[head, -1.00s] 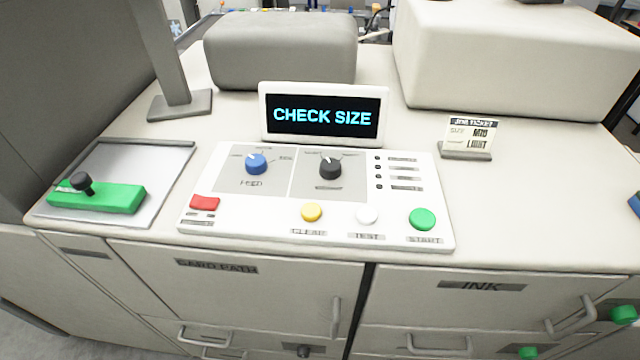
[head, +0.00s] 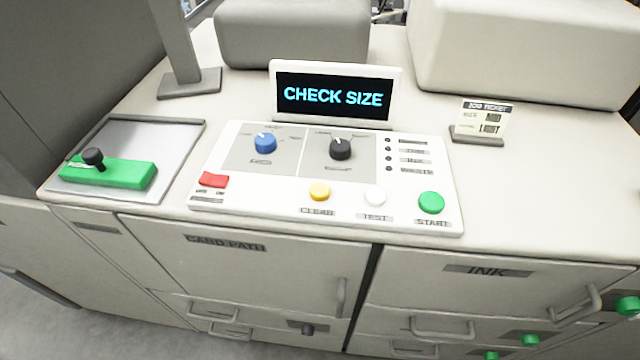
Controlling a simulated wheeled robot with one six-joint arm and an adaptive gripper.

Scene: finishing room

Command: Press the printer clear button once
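The printer's control panel (head: 270,200) is a white slab on the counter in the head view. Its yellow button (head: 319,191) sits above a label reading CLEAR. To the right of it are a white button (head: 375,197) labelled TEST and a green button (head: 431,203) labelled START. A red rectangular switch (head: 213,180) is at the panel's left. A display (head: 334,96) behind the panel reads CHECK SIZE. My gripper is not in view, and nothing covers the buttons.
A blue knob (head: 265,143) and a black knob (head: 340,149) stand on the panel. A green piece with a black knob lies on a tray (head: 186,160) at left. A job ticket stand (head: 477,137) is at right. Cabinet handles stick out below the counter.

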